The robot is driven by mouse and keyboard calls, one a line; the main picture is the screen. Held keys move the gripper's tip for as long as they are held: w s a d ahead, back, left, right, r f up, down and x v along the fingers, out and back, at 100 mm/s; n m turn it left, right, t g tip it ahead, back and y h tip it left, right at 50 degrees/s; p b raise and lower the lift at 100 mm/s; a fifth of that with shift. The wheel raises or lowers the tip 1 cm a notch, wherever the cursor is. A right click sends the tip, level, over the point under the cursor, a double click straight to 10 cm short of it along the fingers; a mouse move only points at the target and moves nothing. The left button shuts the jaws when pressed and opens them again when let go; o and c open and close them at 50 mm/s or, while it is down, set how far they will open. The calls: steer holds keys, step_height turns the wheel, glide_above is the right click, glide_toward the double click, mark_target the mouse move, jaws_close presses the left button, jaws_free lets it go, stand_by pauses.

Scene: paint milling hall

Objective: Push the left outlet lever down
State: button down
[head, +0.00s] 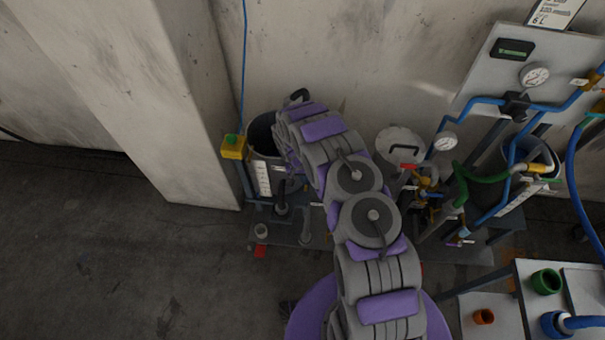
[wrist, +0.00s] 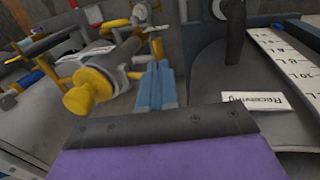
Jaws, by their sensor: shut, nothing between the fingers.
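My gripper (wrist: 154,68) shows in the wrist view as two blue fingers side by side, closed with nothing between them. In the head view my arm covers the gripper's end. A yellow valve body with a round knob (wrist: 82,97) lies just left of the fingers in the wrist view. A dark upright handle (wrist: 233,35) stands to their right, apart from them. In the head view, yellow valve fittings (head: 424,182) with a red-orange end (head: 408,167) sit right of my arm. I cannot tell which part is the left outlet lever, or whether it is up or down.
A white scale strip (wrist: 288,58) and a "Receiving" label (wrist: 256,100) are right of the fingers. A yellow-green button box (head: 233,147) stands left of my arm. A gauge panel (head: 505,75), pipes and a bench (head: 510,290) crowd the right. Floor at left is clear.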

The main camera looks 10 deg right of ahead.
steer(key=shift+a+f, duration=0.1)
steer(key=shift+f, duration=0.15)
stand_by(0.3)
